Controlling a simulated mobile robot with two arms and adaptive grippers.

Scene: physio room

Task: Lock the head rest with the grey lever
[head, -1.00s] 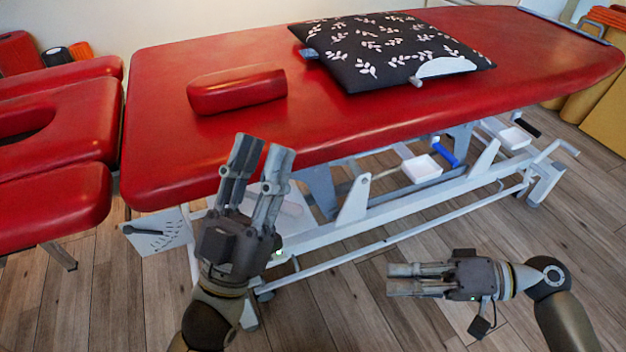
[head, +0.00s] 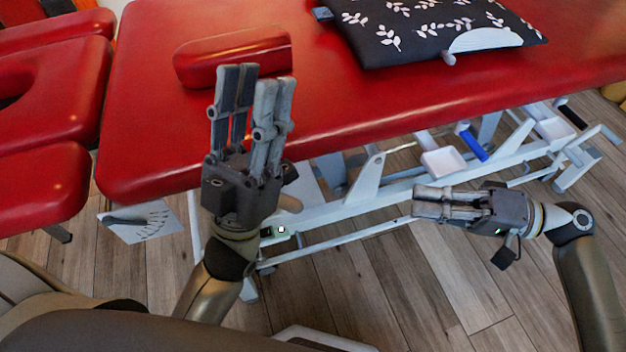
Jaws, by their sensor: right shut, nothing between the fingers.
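The head rest (head: 20,140) is the red padded section with a dark opening at the left edge, partly out of view. A white plate (head: 150,228) with curved markings hangs under the near left corner of the red couch (head: 140,120). A grey lever (head: 122,220) lies across that plate, roughly level. My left gripper (head: 256,82) is open and empty, fingers pointing up, in front of the couch edge and right of the lever. My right gripper (head: 416,202) is shut and empty over the floor, further right, pointing left.
A red bolster (head: 215,58) and a black leaf-patterned cushion (head: 400,45) lie on the couch. The white frame (head: 350,212) below carries a white tray (head: 443,163) and a blue handle (head: 472,143).

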